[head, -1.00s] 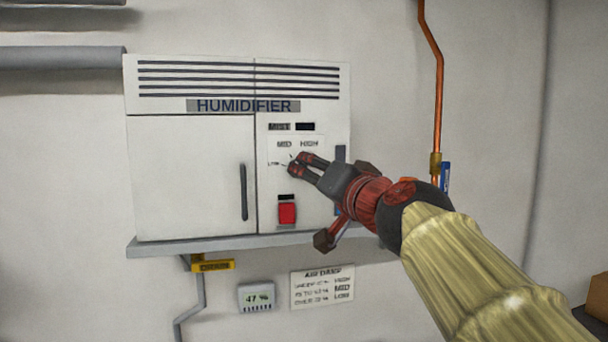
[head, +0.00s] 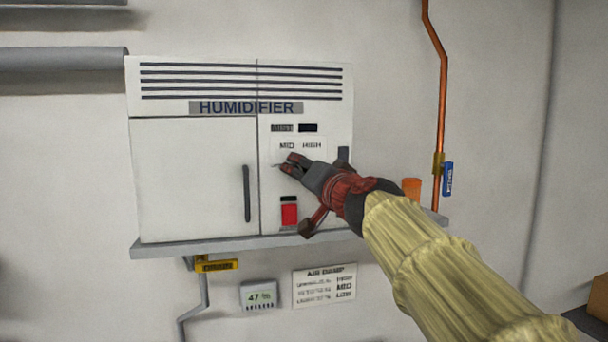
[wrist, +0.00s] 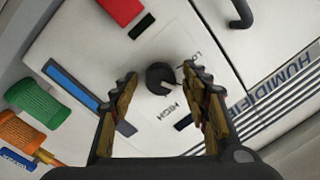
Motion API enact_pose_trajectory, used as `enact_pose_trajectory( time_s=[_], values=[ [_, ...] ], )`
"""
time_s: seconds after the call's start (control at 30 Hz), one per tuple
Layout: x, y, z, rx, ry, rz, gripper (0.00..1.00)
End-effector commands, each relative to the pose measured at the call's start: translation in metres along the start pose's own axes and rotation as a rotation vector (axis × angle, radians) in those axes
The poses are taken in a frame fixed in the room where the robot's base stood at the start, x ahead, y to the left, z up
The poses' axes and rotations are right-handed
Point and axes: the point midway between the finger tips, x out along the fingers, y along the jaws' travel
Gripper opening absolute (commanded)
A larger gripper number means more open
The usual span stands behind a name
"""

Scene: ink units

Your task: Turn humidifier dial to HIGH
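The white humidifier (head: 190,180) is mounted on the wall, with its dial panel on the right under MID and HIGH labels (head: 312,146). In the wrist view the dial (wrist: 160,78) is a dark round knob between LOW and HIGH lettering. My gripper (head: 285,163) is at the dial panel and covers the dial in the head view. In the wrist view its two fingers (wrist: 163,85) are spread, with the dial in the gap between and beyond their tips. I see no clear contact with the dial.
A red switch (head: 289,213) sits below the dial. The cabinet door handle (head: 246,193) is to the left. An orange cylinder (head: 412,188) stands right of my wrist, and a green one (wrist: 38,103) shows in the wrist view. A copper pipe (head: 442,90) runs down the right wall.

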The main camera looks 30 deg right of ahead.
Motion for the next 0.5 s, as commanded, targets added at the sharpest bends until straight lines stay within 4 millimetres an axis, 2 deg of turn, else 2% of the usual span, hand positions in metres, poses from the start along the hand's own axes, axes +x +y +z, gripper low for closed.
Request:
enact_pose_trajectory(
  time_s=[0.5],
  values=[
    [-0.0002, 0.0002, 0.0001, 0.000, 0.000, 0.000, 0.15]
  ],
)
